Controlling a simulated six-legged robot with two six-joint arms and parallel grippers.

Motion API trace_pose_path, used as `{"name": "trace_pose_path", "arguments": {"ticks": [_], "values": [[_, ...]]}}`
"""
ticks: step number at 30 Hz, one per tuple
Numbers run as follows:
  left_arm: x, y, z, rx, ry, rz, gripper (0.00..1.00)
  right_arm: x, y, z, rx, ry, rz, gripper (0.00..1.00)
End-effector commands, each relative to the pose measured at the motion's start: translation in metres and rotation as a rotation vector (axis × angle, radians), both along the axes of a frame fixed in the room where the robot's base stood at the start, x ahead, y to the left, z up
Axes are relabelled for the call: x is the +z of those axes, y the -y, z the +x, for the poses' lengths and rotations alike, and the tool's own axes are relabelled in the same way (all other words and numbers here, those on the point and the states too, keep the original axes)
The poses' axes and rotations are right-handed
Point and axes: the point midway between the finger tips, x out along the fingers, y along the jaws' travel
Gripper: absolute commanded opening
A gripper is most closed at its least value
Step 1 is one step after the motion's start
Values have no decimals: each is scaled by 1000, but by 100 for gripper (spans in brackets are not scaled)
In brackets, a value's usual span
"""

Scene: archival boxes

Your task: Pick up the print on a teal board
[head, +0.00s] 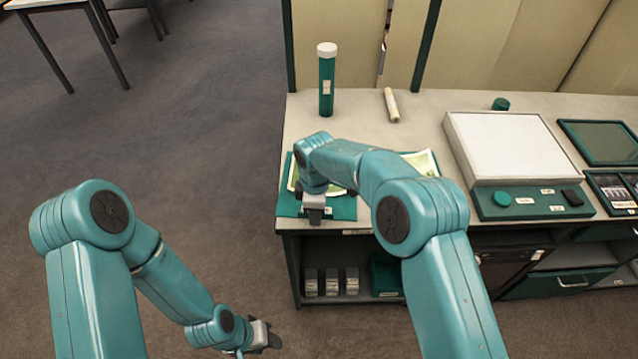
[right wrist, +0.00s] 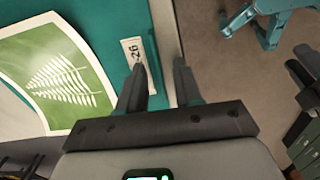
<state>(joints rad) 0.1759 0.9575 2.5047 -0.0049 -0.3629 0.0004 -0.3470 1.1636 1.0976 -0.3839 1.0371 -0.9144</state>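The print (head: 294,178) lies on a teal board (head: 345,208) at the near left of the counter; my right arm hides its middle. In the right wrist view the print (right wrist: 60,85) shows a white fern on green with a pale border, and its edge looks curved. The teal board (right wrist: 105,22) carries a small white label marked 26 (right wrist: 138,62). My right gripper (head: 314,217) is at the board's near edge. In the wrist view its fingers (right wrist: 158,80) are apart and empty, around the board's edge. My left gripper (head: 265,338) hangs low over the floor, left of the counter.
A green tube with a white cap (head: 327,80) stands behind the board, with a pale roll (head: 391,105) to its right. A light box (head: 510,150) with a teal control panel and a teal tray (head: 600,142) are farther right. Shelves with small boxes (head: 331,282) are below.

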Motion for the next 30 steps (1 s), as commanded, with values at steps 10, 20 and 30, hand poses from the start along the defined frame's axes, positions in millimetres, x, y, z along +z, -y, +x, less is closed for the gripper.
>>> {"name": "trace_pose_path", "arguments": {"ticks": [10, 20, 30], "values": [[0, 0, 0, 0, 0, 0, 43, 1, 0, 0, 0, 0, 0, 0], [-1, 0, 0, 0, 0, 0, 43, 13, 0, 1, 1, 3, 1, 0], [-2, 0, 0, 0, 0, 0, 43, 97, -1, 1, 0, 6, 2, 0]]}}
